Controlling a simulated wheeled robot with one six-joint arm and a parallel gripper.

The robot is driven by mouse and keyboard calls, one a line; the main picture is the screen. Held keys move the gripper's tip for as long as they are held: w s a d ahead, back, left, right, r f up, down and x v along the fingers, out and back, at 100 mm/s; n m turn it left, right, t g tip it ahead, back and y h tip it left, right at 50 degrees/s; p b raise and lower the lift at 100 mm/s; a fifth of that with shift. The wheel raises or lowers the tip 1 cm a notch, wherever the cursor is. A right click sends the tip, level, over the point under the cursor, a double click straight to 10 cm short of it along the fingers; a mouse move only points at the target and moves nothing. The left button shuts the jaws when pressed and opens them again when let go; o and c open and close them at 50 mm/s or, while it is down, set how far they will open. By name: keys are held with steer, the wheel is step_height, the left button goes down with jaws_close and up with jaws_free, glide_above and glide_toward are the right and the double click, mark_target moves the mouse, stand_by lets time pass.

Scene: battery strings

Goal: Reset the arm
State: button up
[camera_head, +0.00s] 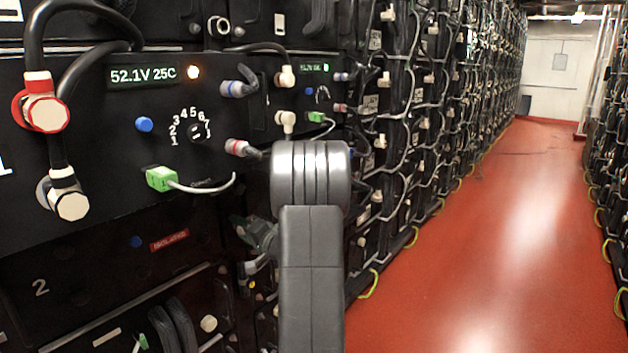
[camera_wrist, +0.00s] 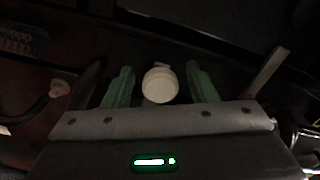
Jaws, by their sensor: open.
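My grey arm (camera_head: 312,250) rises in the middle of the head view, close in front of the left battery rack. My gripper (camera_wrist: 160,76) shows in the wrist view with its two green fingers apart. A round white knob (camera_wrist: 160,86) appears between the fingers, with a dark gap on each side. I cannot tell how far it is from them in depth. In the head view my arm hides part of the rack, and the gripper is not clear there.
The battery panel (camera_head: 110,140) at left reads 52.1V 25C and carries a dial (camera_head: 196,132), a green plug (camera_head: 160,179) and a red-collared connector (camera_head: 44,110) with a thick cable. A red floor aisle (camera_head: 500,230) lies clear at right, between racks.

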steer(key=n+p, duration=0.4)
steer(key=n, duration=0.1)
steer(key=shift+r, duration=0.15)
steer(key=shift+n+p, duration=0.6)
steer(key=shift+n, duration=0.2)
steer(key=shift+d, duration=0.1)
